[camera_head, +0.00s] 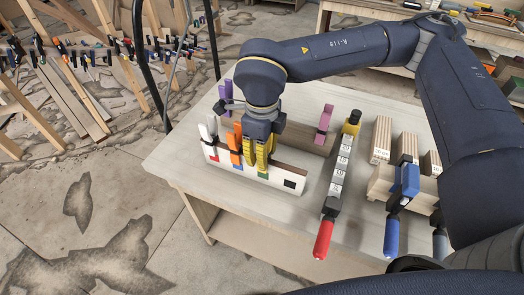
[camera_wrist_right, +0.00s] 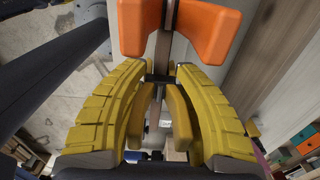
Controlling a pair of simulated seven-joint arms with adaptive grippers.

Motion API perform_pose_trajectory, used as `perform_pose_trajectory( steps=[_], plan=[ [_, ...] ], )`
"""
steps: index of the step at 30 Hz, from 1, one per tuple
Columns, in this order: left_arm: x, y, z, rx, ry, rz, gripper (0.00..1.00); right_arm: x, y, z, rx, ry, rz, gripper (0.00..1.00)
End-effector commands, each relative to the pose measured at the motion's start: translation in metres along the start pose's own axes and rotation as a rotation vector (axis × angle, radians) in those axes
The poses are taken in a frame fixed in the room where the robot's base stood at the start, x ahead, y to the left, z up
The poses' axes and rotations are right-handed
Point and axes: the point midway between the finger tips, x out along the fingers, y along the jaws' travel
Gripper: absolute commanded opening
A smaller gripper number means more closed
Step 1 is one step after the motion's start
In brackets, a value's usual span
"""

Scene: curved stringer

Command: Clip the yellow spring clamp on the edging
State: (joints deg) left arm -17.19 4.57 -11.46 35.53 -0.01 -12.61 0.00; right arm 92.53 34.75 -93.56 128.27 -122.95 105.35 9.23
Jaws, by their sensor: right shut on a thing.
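My right gripper (camera_head: 262,158) has yellow ribbed fingers and points down at the top edge of a white board with a brown upper strip, the edging (camera_head: 292,169). In the right wrist view the gripper (camera_wrist_right: 161,78) is shut on the yellow spring clamp (camera_wrist_right: 183,118), whose two smooth handles show between the fingers. The clamp's jaws are hidden, so I cannot tell if they touch the edging. An orange clamp (camera_head: 235,144) sits on the board just left of the gripper; it also shows in the right wrist view (camera_wrist_right: 180,25). My left gripper is not in view.
A white clamp (camera_head: 208,134) stands left of the orange one. Purple clamps (camera_head: 323,124) are on a wooden piece behind. A red-handled bar clamp (camera_head: 325,232) and blue-handled clamps (camera_head: 392,235) lie to the right. The front left of the table (camera_head: 180,150) is clear.

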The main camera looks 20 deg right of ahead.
Motion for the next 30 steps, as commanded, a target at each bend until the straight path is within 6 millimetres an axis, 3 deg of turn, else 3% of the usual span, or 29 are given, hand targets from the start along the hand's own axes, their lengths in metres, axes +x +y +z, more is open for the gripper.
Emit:
perform_pose_trajectory(
  steps=[11,12,18,30],
  plan=[
    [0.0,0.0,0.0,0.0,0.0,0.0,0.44,0.0037,0.0,0.0001,0.0,0.0,0.0,0.0],
    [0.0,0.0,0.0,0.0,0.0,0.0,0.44,0.0037,0.0,0.0001,0.0,0.0,0.0,0.33],
    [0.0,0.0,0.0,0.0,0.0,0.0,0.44,0.0037,0.0,0.0001,0.0,0.0,0.0,0.56],
    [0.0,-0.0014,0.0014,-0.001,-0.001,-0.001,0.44,-0.0055,-0.0005,0.0006,0.0,-0.002,-0.002,0.56]
  ],
)
